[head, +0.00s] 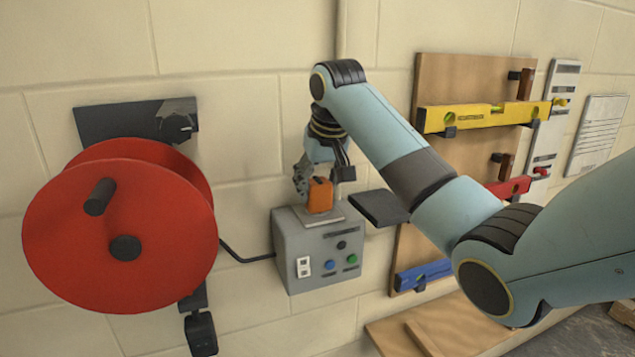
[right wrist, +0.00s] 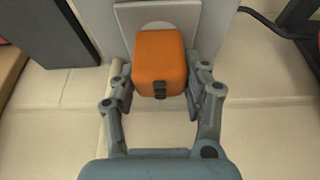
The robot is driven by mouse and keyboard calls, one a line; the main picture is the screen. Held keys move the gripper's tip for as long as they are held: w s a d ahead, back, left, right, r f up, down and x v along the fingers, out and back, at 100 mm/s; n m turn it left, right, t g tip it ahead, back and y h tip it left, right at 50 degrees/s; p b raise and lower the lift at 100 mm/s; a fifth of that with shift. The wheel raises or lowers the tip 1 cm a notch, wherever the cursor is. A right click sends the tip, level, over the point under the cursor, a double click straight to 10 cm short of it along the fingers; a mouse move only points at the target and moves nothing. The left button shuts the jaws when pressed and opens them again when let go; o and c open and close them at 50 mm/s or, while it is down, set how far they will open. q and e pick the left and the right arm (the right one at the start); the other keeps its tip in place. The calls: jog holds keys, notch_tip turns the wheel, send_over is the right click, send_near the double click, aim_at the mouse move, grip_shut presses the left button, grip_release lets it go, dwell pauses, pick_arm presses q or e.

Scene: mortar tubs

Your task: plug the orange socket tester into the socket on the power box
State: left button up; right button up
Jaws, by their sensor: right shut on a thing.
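The orange socket tester (head: 320,196) is at the top of the grey power box (head: 290,252), over a light plate (head: 336,214). My right gripper (head: 318,186) comes down from above and is shut on the tester. In the right wrist view the tester (right wrist: 160,58) lies between the two fingers of my right gripper (right wrist: 160,88), with a small black part on its near face. The light plate (right wrist: 130,18) shows behind it. The socket's holes and the tester's pins are hidden, so I cannot tell whether they meet. My left gripper is not in view.
A red cable reel (head: 150,240) hangs on the wall left of the box, with a black cable between them. A dark flat shelf (head: 379,208) sits close right of the box. A wooden board (head: 470,70) holds spirit levels (head: 485,115) further right.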

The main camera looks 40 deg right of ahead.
jog(key=shift+f, duration=0.2)
jog(key=o, duration=1.1)
jog(key=shift+o, duration=0.2)
jog(key=v, duration=0.7)
jog(key=shift+r, duration=0.2)
jog(key=shift+s, duration=0.15)
